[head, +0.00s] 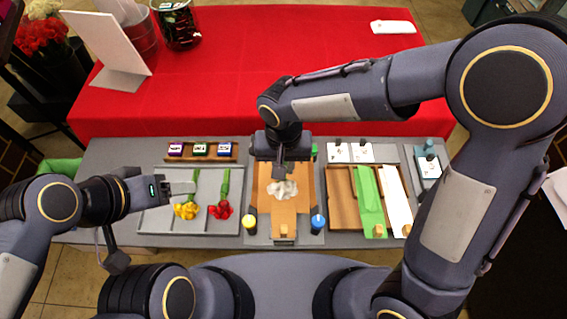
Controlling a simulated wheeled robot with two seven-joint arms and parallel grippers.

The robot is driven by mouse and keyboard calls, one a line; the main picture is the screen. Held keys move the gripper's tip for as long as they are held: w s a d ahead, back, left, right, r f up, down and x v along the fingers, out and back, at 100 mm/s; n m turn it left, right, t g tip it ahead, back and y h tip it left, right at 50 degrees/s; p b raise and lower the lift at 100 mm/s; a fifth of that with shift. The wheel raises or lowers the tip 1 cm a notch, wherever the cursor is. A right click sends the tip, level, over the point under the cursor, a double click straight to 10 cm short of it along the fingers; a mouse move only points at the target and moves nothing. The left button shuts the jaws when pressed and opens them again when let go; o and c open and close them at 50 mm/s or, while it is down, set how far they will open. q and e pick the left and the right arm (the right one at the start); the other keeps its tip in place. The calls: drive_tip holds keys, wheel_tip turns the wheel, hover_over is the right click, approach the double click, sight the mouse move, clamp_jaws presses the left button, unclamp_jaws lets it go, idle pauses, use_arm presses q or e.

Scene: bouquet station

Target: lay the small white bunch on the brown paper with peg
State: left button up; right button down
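The small white bunch (284,190) shows as a white cluster over the brown paper (284,218) at the middle of the grey table. A small peg (284,230) is at the paper's near end. My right gripper (281,174) points down just above the white bunch and hides its far part. Whether its fingers hold the bunch, and whether the bunch touches the paper, I cannot tell. My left gripper (182,188) is over the flower tray (152,220) on the left, near the yellow flowers. Its finger gap is not clear.
Yellow (187,211) and red flowers (220,211) lie in the left tray. Yellow-capped (249,221) and blue-capped (318,222) items flank the brown paper. Green (369,200) and white sheets (397,200) lie in the wooden tray at right. A red-covered table (260,60) stands behind.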

wheel_tip(320, 180, down, 4)
drive_tip(key=b, duration=0.2)
drive_tip(key=shift+f+b, duration=0.15)
drive_tip(key=shift+b, duration=0.25)
wheel_tip(320, 180, down, 3)
drive_tip(key=b, duration=0.3)
drive_tip(key=shift+f, duration=0.15)
drive_tip(key=shift+f+b, duration=0.25)
drive_tip(key=shift+b, duration=0.2)
idle(0.6)
drive_tip(key=c, duration=0.8)
unclamp_jaws()
drive_tip(key=shift+r, duration=0.1)
